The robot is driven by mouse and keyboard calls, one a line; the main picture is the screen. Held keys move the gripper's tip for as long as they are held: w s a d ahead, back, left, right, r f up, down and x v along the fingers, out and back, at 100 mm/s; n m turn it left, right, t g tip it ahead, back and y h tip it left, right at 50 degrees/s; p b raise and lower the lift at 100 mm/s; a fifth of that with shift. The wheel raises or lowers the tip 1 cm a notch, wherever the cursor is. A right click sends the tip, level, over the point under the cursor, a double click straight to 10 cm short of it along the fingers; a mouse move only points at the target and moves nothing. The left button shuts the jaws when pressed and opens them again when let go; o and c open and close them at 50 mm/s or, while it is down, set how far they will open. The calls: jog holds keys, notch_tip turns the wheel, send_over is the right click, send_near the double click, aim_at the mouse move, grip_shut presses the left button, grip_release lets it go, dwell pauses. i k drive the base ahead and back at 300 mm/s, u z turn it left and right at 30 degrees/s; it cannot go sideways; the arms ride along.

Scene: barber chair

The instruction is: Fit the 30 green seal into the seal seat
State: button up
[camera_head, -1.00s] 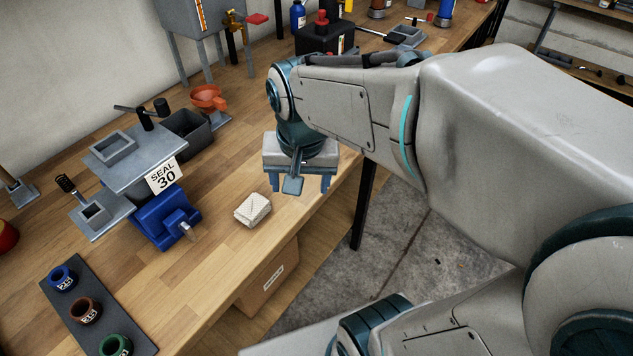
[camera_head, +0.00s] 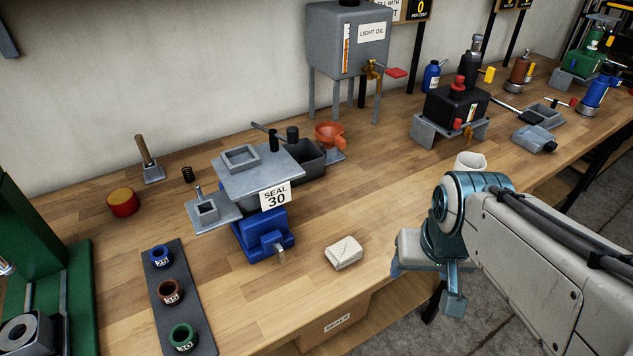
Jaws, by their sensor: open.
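The green seal (camera_head: 183,337) is a short ring with a white label, too small to read. It sits at the near end of a dark strip (camera_head: 187,298), with a brown ring (camera_head: 170,292) and a blue ring (camera_head: 161,257) behind it. A grey fixture (camera_head: 262,174) carries a "SEAL 30" sign (camera_head: 275,196) above a blue vise (camera_head: 265,232). Square frames (camera_head: 240,157) show on and beside the fixture; I cannot tell which part is the seal seat. My gripper (camera_head: 420,280) is open at the bench's front edge, far right of the green seal, its fingers partly hidden.
A white cloth (camera_head: 343,253) lies between the vise and my gripper. A white cup (camera_head: 470,164) stands behind my arm. A green machine (camera_head: 40,265) stands at far left, and an oil tank (camera_head: 348,45) at the back.

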aim_at(258, 176)
jog(key=u, duration=0.15)
jog(key=k, duration=0.4)
jog(key=u, duration=1.5)
